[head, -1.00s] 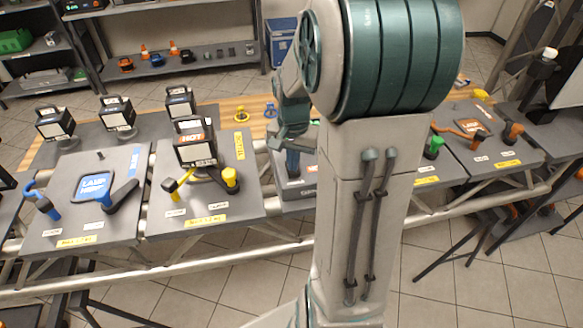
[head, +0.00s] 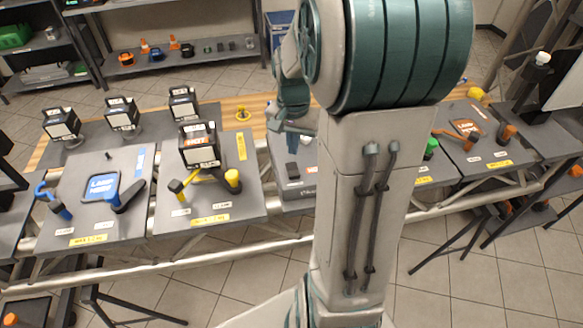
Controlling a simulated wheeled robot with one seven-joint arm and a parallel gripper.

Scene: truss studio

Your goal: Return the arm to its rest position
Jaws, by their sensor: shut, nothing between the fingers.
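My arm rises through the middle of the head view and bends at a large teal joint. My gripper (head: 290,127) shows to the left of the arm, over the back edge of the middle of the workbench. It is small in the picture, shut and empty, and partly hidden behind my arm. It is apart from the lamps and handles on the panels.
A left panel (head: 120,215) and a neighbouring panel (head: 212,200) carry handles and box lamps (head: 198,145). A grey box (head: 290,185) sits below my gripper. A right panel (head: 470,140) holds orange and green knobs. A shelf (head: 180,65) stands behind.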

